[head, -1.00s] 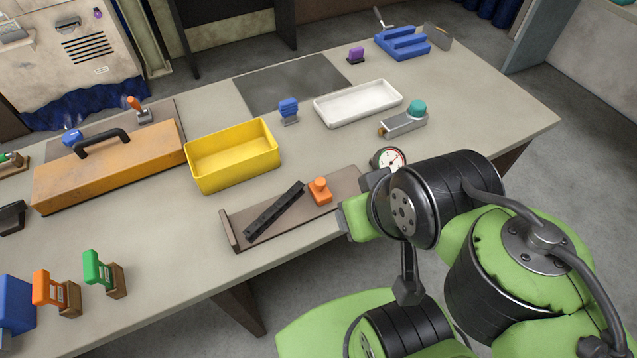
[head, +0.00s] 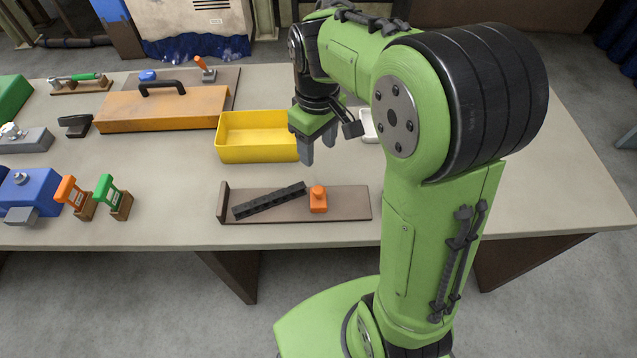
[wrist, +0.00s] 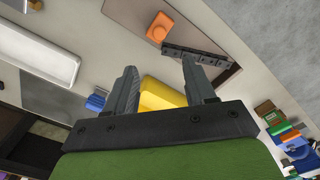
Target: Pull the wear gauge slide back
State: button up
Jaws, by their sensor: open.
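What looks like the wear gauge is a brown flat base (head: 345,205) with an upright lip at its left end, near the table's front edge. A dark notched bar (head: 268,202) lies slanted on it, and an orange knobbed block (head: 318,199), perhaps the slide, sits just right of the bar. In the wrist view the orange block (wrist: 158,27) and the bar (wrist: 195,53) show beyond the fingers. My gripper (head: 318,148) is open and empty, pointing down above the table, behind the orange block and beside the yellow bin. The fingers (wrist: 160,72) touch nothing I can see.
The yellow bin (head: 258,150) stands close to my gripper. A white tray (head: 368,125) is mostly hidden behind my arm; it shows in the wrist view (wrist: 38,58). An orange case (head: 160,108) and small stamps (head: 113,196) stand left. The table right of the base looks clear.

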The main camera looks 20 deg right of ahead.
aim_at(319, 189)
notch_tip(319, 189, down, 15)
jog(key=b, duration=0.3)
jog(key=shift+d+r, duration=0.1)
jog(key=shift+r, duration=0.05)
grip_shut()
